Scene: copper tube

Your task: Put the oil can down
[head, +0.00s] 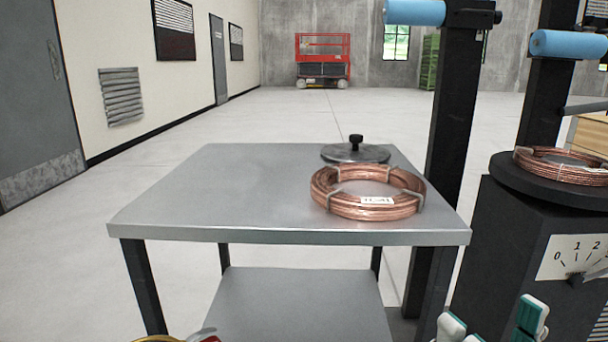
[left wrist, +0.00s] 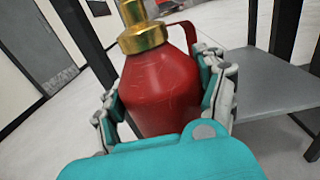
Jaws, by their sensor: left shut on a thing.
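The oil can (left wrist: 160,85) fills the middle of the left wrist view, with a rounded red body, a gold collar and a red handle at its right. My left gripper (left wrist: 165,92) is shut on its body, one teal-and-white finger on each side. The can's base is hidden behind the gripper. In the head view only a gold and red bit of the can (head: 158,339) shows at the bottom edge, in front of the metal table (head: 200,190). My right gripper (head: 492,322) is at the bottom right, its fingertips apart with nothing seen between them.
A copper tube coil (head: 367,208) and a grey disc with a black knob (head: 355,153) occupy the tabletop's right side. Its left and middle are bare. A lower shelf (head: 300,300) looks empty. Black posts and a dial stand (head: 530,250) with another coil (head: 570,166) are at the right.

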